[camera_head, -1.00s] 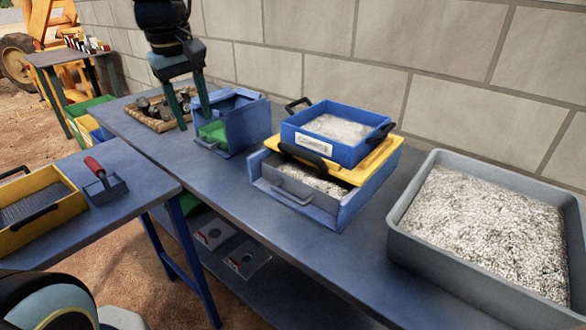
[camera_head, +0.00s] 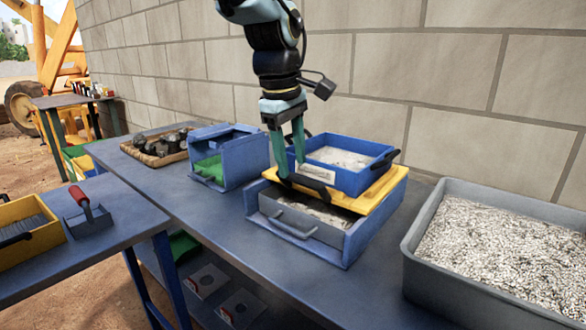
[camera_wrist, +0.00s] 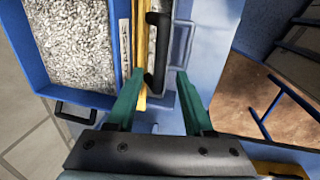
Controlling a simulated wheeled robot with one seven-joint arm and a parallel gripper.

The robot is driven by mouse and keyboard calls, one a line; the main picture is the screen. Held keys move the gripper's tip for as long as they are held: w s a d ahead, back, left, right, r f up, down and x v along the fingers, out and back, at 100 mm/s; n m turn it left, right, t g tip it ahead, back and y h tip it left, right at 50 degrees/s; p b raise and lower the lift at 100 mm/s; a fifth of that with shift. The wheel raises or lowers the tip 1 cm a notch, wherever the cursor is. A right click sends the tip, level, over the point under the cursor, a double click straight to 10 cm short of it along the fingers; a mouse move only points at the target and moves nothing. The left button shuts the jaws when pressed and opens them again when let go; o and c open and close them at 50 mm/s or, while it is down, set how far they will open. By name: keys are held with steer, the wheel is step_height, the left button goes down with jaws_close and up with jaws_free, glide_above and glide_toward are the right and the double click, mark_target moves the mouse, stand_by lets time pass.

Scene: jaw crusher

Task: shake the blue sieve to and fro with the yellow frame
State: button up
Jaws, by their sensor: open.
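The blue sieve (camera_head: 355,182), filled with pale gravel, sits on the yellow frame (camera_head: 376,201). The frame rests on a blue-grey box (camera_head: 362,238). In the wrist view the sieve (camera_wrist: 36,62) is at the left, beside the yellow frame (camera_wrist: 141,62) and its black handle (camera_wrist: 157,48). My gripper (camera_head: 291,168) is open, pointing down at the front left corner of the sieve and frame. In the wrist view its fingers (camera_wrist: 161,76) lie on either side of the handle's near end. I cannot tell how far above the handle they are.
A grey tray of gravel (camera_head: 412,258) stands at the right. An open blue box with green inside (camera_head: 243,162) and a tray of dark rocks (camera_head: 152,158) are at the left. A brick wall (camera_head: 440,120) runs behind. The bench front (camera_head: 200,225) has clear room.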

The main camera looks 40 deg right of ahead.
steer(key=shift+w+d+f, duration=0.1)
steer(key=shift+d+f, duration=0.05)
steer(key=shift+f, duration=0.5)
steer(key=shift+d+f, duration=0.1)
steer(key=shift+f, duration=0.5)
jaws_close()
stand_by(0.5)
